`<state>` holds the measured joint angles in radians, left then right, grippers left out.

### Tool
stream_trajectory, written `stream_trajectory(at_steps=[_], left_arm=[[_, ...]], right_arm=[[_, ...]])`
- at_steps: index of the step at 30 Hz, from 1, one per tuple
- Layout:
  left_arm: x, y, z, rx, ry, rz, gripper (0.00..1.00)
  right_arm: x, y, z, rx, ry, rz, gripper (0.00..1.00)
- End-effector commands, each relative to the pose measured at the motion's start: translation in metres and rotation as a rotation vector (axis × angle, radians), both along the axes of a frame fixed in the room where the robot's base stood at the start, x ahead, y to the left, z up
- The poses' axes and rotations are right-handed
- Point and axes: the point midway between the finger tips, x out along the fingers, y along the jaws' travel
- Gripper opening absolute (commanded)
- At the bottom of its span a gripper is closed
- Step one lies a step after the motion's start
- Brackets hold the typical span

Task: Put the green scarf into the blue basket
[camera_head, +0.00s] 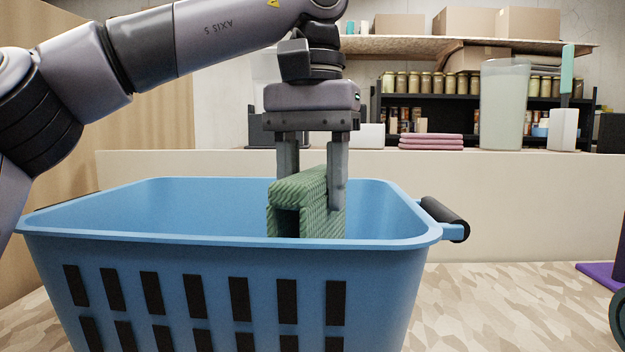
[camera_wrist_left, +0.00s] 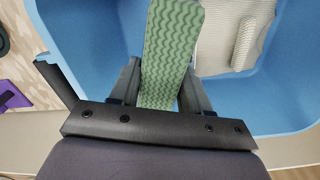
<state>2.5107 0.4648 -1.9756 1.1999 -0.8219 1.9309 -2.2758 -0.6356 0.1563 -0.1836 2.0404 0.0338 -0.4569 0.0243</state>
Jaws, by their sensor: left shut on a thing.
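The green scarf (camera_head: 308,205) is a folded, ribbed green cloth. My left gripper (camera_head: 312,188) is shut on it, with one finger on each side, and points down. The scarf hangs inside the opening of the blue basket (camera_head: 220,290), its lower part hidden behind the near rim. In the left wrist view the scarf (camera_wrist_left: 170,50) lies between the fingers of my left gripper (camera_wrist_left: 158,88), over the basket (camera_wrist_left: 95,50). I cannot tell whether the scarf touches the basket floor. My right gripper is not in view.
A pale whitish item (camera_wrist_left: 222,35) lies inside the basket beside the scarf. The basket has a dark handle (camera_head: 445,220) at its right end. Behind stands a cream counter (camera_head: 520,200) with folded pink cloths (camera_head: 431,142) and a tall translucent container (camera_head: 503,105) on it.

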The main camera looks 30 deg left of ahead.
Motion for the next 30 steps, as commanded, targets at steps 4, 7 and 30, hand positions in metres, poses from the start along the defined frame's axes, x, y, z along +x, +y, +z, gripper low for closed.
stream_trajectory(at_steps=[4, 7, 30], left_arm=[[0.0, 0.0, -0.002, 0.0, 0.0, 0.0, 0.0], [0.0, 0.0, -0.005, -0.001, 0.001, 0.0, 0.0], [0.0, 0.0, -0.015, 0.0, 0.0, 0.0, 0.76]], right_arm=[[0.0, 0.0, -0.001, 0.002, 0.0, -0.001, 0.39], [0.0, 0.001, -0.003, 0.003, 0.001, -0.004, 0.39], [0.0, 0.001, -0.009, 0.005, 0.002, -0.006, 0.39]])
